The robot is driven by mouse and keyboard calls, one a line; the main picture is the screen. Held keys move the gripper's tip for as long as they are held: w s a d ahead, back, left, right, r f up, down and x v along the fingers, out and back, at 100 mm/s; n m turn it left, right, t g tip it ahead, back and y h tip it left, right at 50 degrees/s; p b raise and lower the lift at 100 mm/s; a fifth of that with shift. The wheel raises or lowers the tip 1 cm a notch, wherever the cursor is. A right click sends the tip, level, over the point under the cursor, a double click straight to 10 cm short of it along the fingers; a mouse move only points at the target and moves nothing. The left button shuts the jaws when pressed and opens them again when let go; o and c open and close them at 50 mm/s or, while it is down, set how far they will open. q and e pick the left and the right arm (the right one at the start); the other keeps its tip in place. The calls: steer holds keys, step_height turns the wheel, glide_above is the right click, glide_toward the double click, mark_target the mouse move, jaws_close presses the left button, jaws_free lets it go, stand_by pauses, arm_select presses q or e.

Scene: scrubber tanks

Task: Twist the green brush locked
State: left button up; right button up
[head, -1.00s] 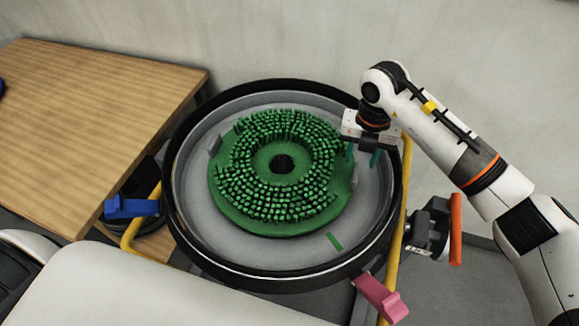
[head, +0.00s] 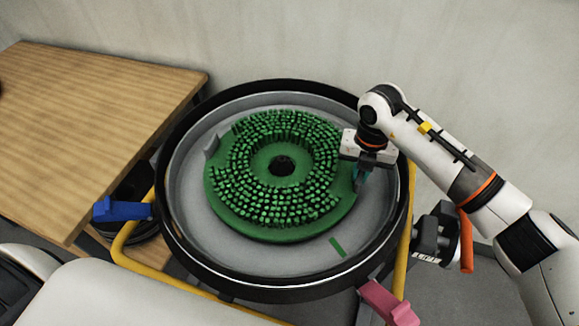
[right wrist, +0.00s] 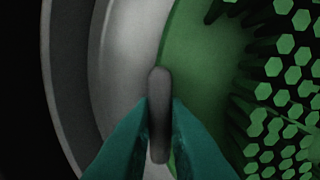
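The round green brush (head: 245,226) lies bristles up in the grey round tank (head: 190,218), with a dark hole at its centre. A grey tab (head: 211,146) stands at its left edge. My right gripper (head: 360,180) is at the brush's right edge, over the inside of the tank. In the right wrist view, its teal fingertips (right wrist: 159,125) lie on both sides of the right grey tab (right wrist: 159,90) and appear to touch it. In the head view the gripper hides this tab. A green mark (head: 337,246) is on the tank floor at lower right, apart from the brush. My left gripper is not in view.
The tank's black rim (head: 176,245) surrounds the brush. A blue lever (head: 122,209) is at left and a pink lever (head: 388,303) at lower right. Yellow rails (head: 131,232) run beside the tank. A wooden table (head: 90,120) stands at left, a wall behind.

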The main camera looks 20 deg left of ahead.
mark_target(358, 183)
steer(key=shift+a+r, duration=0.1)
steer(key=shift+r, duration=0.1)
jaws_close()
steer(key=shift+s+m+p, duration=0.4)
steer(key=shift+s+p, duration=0.15)
steer(key=shift+s, duration=0.1)
steer(key=shift+s+f+m+p, duration=0.1)
steer(key=shift+s+m+p, duration=0.4)
steer(key=shift+s, duration=0.25)
steer(key=shift+s, duration=0.1)
steer(key=shift+s+a+m+p, duration=0.15)
steer(key=shift+s+m+p, duration=0.75)
steer(key=shift+s, duration=0.4)
